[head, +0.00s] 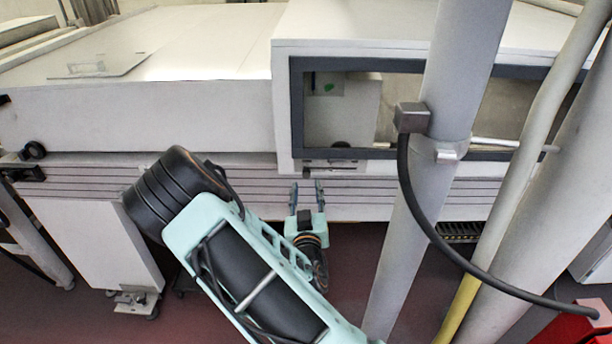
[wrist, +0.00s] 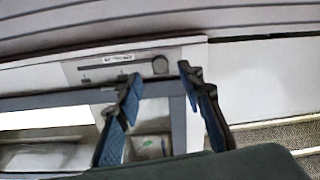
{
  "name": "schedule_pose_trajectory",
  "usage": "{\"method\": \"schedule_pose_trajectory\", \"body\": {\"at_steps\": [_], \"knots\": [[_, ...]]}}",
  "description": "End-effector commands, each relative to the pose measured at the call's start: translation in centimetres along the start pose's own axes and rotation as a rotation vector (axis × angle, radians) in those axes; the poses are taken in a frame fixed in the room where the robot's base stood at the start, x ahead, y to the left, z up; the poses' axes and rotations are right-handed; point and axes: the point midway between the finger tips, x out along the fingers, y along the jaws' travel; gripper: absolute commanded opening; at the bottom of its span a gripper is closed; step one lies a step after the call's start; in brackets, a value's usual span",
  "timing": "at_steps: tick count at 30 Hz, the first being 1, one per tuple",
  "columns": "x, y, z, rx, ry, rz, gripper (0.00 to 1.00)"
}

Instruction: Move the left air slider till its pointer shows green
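A small slider plate (head: 336,163) sits on the pale strip under the window frame; it also shows in the wrist view (wrist: 125,64), with a dark slot, a small label and tick marks. A round grey knob (wrist: 160,65) is at the slot's right end there. My gripper (head: 307,186) is open and empty in front of the machine, just below the plate. In the wrist view my fingertips (wrist: 160,76) appear on either side of the knob; I see no contact. A green patch (head: 329,87) shows behind the window. I cannot make out a pointer.
The dark window frame (head: 296,105) is above the plate. A thick grey post (head: 405,230) with a clamp and black cable (head: 440,245) stands right of my gripper. A yellow-based pipe (head: 462,300) is further right. Grey slats (head: 370,195) run below the plate.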

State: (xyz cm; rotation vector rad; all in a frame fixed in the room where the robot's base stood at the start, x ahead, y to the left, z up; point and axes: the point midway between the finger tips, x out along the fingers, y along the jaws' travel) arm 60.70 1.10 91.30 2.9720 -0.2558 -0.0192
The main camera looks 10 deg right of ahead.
Motion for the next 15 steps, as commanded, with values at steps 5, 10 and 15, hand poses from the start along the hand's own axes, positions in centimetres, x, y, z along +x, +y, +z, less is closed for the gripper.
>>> {"method": "schedule_pose_trajectory", "body": {"at_steps": [5,10,15], "knots": [[3.3,0.1,-0.1,-0.001,0.001,0.001,0.35],[5.3,0.0,-0.1,0.0,0.001,0.001,0.35],[6.0,0.0,0.0,0.0,-0.001,0.001,0.35]]}}
